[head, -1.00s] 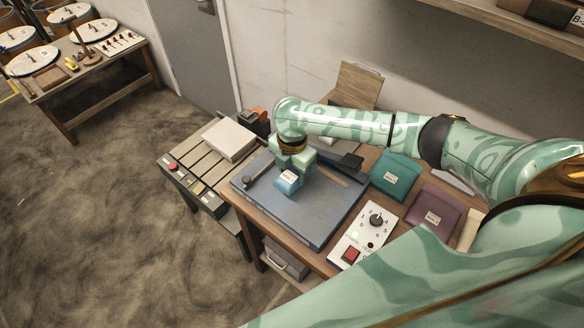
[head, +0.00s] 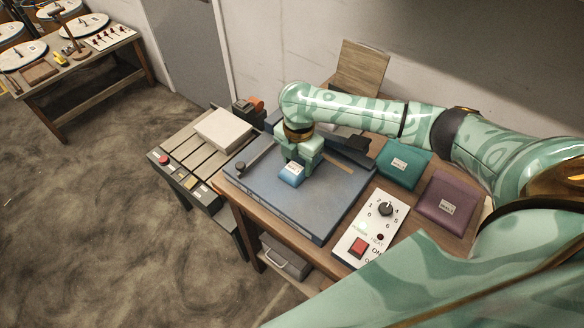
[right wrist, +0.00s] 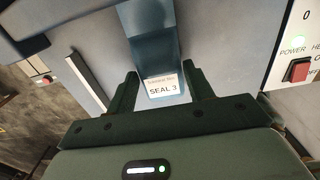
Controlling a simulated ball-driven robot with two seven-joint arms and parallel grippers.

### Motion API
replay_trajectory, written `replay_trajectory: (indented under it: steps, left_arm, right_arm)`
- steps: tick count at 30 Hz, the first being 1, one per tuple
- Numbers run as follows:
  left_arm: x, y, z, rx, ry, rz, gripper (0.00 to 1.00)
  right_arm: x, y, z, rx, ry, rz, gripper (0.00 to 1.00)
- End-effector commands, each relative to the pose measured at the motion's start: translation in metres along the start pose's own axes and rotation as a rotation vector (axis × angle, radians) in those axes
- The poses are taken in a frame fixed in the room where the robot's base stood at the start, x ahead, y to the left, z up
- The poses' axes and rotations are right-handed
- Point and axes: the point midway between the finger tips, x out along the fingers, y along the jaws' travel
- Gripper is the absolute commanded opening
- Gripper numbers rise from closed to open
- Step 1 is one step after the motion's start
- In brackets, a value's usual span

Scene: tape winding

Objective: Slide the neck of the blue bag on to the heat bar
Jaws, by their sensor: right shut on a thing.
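The blue bag (head: 291,174) has a white label and is held in my right gripper (head: 300,160), low over the blue-grey sealer plate (head: 300,208). In the right wrist view the bag (right wrist: 153,52) lies between the two dark fingers of my right gripper (right wrist: 162,92), its label reading SEAL 3. Whether it touches the plate is unclear. A tan strip (head: 345,168) along the sealer's far side may be the heat bar. I cannot make out the bag's neck against it. My left gripper is not in view.
A teal bag (head: 402,166) and a purple bag (head: 446,201) lie to the right. A white control panel (head: 369,230) with a dial and red switch is at the near right. A conveyor (head: 180,150) carrying a pale box (head: 223,130) stands at the left.

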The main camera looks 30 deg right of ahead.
Motion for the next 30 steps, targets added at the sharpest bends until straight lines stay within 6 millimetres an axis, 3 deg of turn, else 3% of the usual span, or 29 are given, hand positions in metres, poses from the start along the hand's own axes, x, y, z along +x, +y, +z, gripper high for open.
replay_trajectory:
  steps: [10, 15, 30]
  left_arm:
    - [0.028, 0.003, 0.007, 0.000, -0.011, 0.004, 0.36]
    - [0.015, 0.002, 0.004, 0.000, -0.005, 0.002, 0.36]
    - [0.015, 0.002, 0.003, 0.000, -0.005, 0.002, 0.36]
  right_arm:
    - [0.004, 0.000, 0.031, -0.001, -0.002, 0.001, 0.29]
    - [-0.001, 0.000, 0.030, 0.000, 0.000, 0.001, 0.29]
    - [0.003, 0.000, 0.030, -0.001, 0.000, 0.000, 0.29]
